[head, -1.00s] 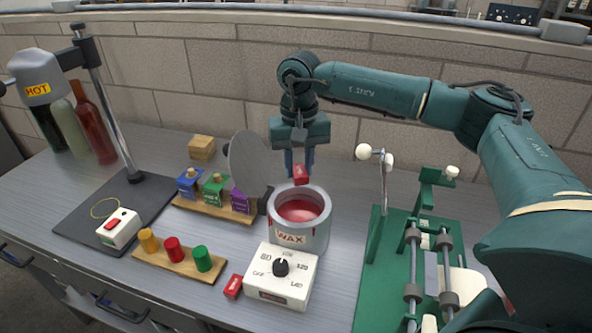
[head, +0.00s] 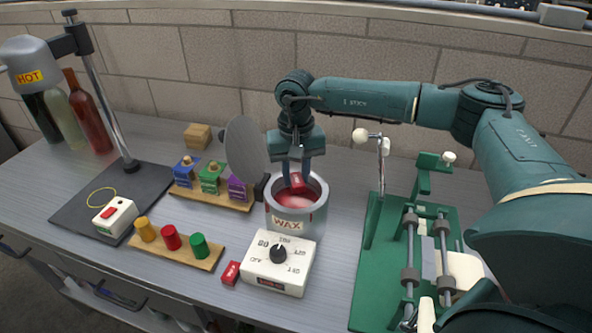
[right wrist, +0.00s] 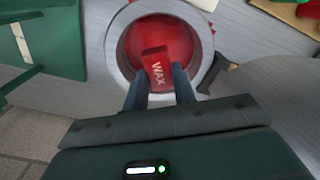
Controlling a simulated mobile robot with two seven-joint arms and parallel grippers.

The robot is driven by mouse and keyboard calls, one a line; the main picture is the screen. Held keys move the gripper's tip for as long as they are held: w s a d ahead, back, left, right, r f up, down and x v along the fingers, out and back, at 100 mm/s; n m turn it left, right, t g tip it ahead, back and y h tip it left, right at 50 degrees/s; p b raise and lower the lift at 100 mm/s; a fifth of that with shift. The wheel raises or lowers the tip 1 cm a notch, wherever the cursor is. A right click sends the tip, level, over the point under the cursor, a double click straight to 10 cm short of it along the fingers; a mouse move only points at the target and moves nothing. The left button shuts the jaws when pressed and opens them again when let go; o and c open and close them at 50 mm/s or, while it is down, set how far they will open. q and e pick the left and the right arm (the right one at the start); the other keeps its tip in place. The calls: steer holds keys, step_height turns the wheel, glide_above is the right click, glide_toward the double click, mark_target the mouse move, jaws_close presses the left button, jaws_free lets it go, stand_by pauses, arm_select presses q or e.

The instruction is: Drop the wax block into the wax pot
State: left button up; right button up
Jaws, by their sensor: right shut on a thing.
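The wax pot (head: 296,222) is a grey round pot marked WAX with red wax inside, in the middle of the table; its rim also shows in the right wrist view (right wrist: 112,45). My right gripper (head: 296,182) is shut on a red wax block (head: 296,184), pointing down inside the pot's mouth. In the right wrist view the block (right wrist: 160,68) is marked WAX and lies between the fingertips, over the red wax. I cannot tell whether it touches the wax. My left gripper is not in view.
A white dial box (head: 279,262) stands in front of the pot, with another red block (head: 231,273) at its left. A grey disc (head: 246,152) stands close behind left. A green machine (head: 385,275) is at the right. Colored corks or stubs on a board (head: 178,252) sit left.

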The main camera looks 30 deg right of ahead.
steer(key=o, duration=1)
step_height(320, 180, up, 13)
steer(key=shift+r+b, duration=0.15)
steer(key=shift+b, duration=1)
steer(key=shift+s, duration=0.1)
